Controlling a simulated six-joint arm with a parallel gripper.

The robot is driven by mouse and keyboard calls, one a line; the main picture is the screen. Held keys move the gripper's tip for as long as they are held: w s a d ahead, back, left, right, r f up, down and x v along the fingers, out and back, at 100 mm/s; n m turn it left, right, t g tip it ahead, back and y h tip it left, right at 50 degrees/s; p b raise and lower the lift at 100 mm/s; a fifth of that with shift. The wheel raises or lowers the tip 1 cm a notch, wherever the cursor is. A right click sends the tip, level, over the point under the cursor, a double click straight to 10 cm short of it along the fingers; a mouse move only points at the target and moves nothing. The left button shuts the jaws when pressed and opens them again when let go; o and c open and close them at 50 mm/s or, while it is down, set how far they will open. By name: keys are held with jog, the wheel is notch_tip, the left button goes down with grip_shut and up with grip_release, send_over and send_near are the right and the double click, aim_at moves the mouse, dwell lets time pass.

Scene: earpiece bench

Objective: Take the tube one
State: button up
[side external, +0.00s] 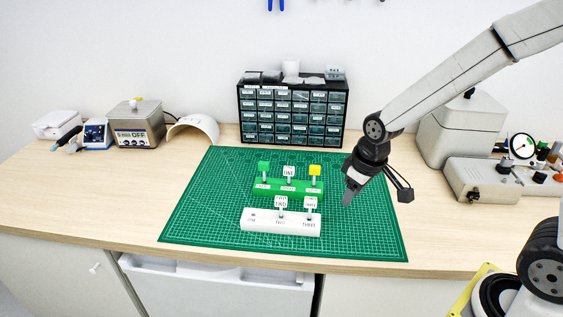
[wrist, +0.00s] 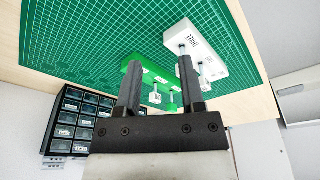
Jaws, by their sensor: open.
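The tube with a white tag that seems to read ONE (side external: 289,172) stands upright in the middle of the green rack (side external: 288,190), between a green-tagged tube (side external: 263,168) and a yellow-tagged tube (side external: 315,170). The white rack (side external: 281,226) in front holds white-tagged tubes TWO (side external: 281,202) and THREE (side external: 310,202); its left hole, marked ONE, is empty. My gripper (side external: 348,196) is open and empty, to the right of both racks. In the wrist view, the green rack (wrist: 136,72) is partly hidden behind the fingers, and the white rack (wrist: 207,46) shows to the right.
A green cutting mat (side external: 205,215) lies under both racks, with free room around them. A dark drawer cabinet (side external: 292,115) stands behind. A curved white piece (side external: 195,128) and a grey box (side external: 136,122) are at the back left. Bench equipment (side external: 485,180) stands at the right.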

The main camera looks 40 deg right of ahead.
aim_at(290, 167)
jog(key=w+d+r+n, duration=0.1)
jog(key=w+r+n, duration=0.1)
jog(key=w, duration=0.8)
jog(key=w+d+r+n+g+y, duration=0.1)
jog(key=w+n, duration=0.4)
jog(key=w, duration=0.5)
jog(key=shift+w+r, duration=0.3)
jog(key=shift+r, duration=0.4)
jog(key=shift+f, duration=0.1)
jog(key=shift+w+a+f, duration=0.2)
jog(key=shift+f, duration=1.4)
jog(key=shift+w+a+f, duration=0.15)
jog(key=shift+w+f, duration=0.1)
jog(key=shift+f, duration=1.35)
jog(key=shift+w+a+f, duration=0.2)
jog(key=shift+f, duration=1.4)
grip_shut()
jog(key=shift+r, duration=1.6)
